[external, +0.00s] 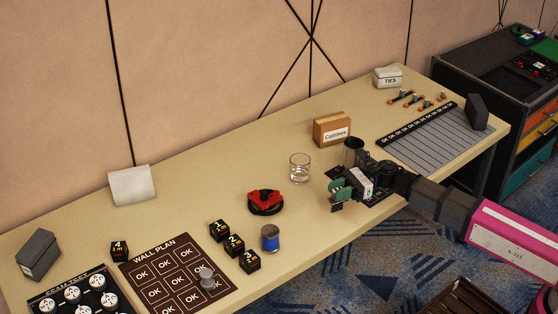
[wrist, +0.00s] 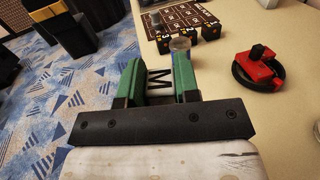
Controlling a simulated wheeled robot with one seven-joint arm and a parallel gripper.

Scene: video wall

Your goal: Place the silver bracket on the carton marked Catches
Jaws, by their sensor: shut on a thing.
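The brown carton marked Catches (external: 330,133) stands upright on the table, behind my gripper and slightly to its left in the external view. My gripper (external: 338,194) is low over the table near its front edge, apart from the carton. In the wrist view its green fingers (wrist: 158,82) are shut on a pale thing with dark zigzag lines (wrist: 159,88), which I take for the silver bracket. Its shape is mostly hidden by the fingers. The carton is not in the wrist view.
A clear glass (external: 300,168) stands left of the carton. A red-and-black round thing (external: 265,202), a blue jar (external: 270,239) and numbered black blocks (external: 234,245) lie further left. A grey ribbed board (external: 435,135) and TIES box (external: 388,78) are right.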

